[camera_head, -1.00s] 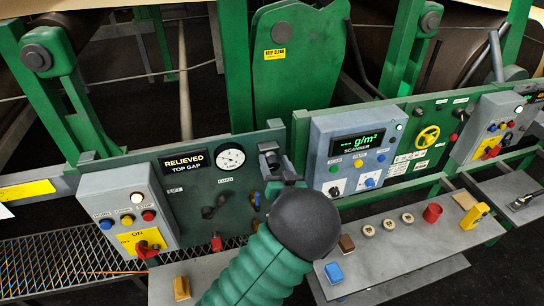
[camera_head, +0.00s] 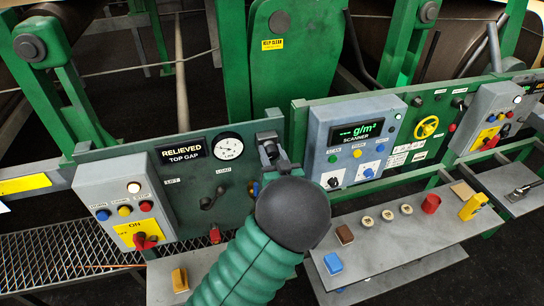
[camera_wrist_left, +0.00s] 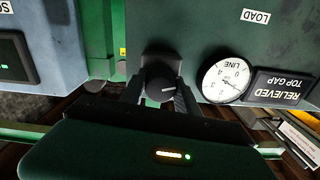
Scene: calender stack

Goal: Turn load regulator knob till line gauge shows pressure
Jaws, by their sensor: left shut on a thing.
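The load regulator knob (camera_wrist_left: 160,88) is black and round with a pale mark, seen in the left wrist view. My left gripper (camera_wrist_left: 160,96) is shut on it, one finger at each side. In the head view my left gripper (camera_head: 268,146) is at the upper right of the green panel (camera_head: 195,195), and it hides the knob. The line gauge (camera_wrist_left: 228,80) is a white dial beside the knob, upside down in the wrist view; in the head view the line gauge (camera_head: 228,147) is left of my gripper. Its needle is too small to read surely. My right gripper is out of view.
A RELIEVED / TOP GAP display (camera_head: 182,150) is left of the gauge. A grey button box (camera_head: 125,210) stands at the left, and the scanner box (camera_head: 357,132) at the right. A grey shelf (camera_head: 385,250) below holds several small objects.

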